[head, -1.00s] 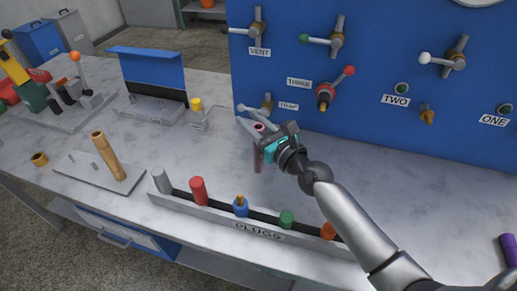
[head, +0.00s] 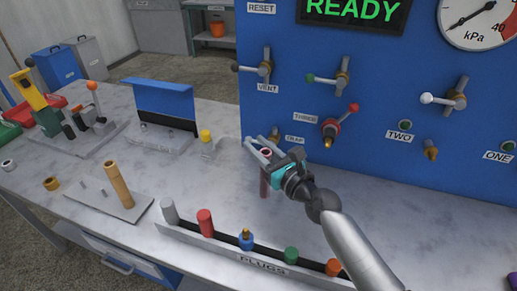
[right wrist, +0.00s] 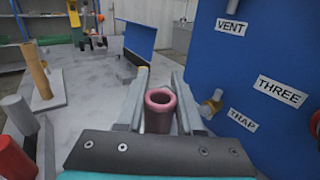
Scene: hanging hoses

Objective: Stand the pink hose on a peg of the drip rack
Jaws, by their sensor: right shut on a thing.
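The pink hose (head: 264,182) is a short dark-pink tube, held upright in my right gripper (head: 263,150) above the bench in front of the blue panel. In the right wrist view its open top end (right wrist: 161,99) shows between the two grey fingers, which are shut on it. Whether its lower end clears the bench is hard to tell. The drip rack (head: 100,203) is a flat plate at the left of the bench. A tan hose (head: 118,184) stands on it, leaning slightly, beside two bare short pegs (head: 103,193). My left gripper is not in view.
The PLUGS rail (head: 225,250) with several coloured plugs runs along the bench front, between my right arm and the drip rack. A yellow-topped fitting (head: 206,140) and a blue-backed stand (head: 160,105) are behind. A brass ring (head: 51,183) lies left of the rack. The TRAP valve (head: 272,138) is close behind my gripper.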

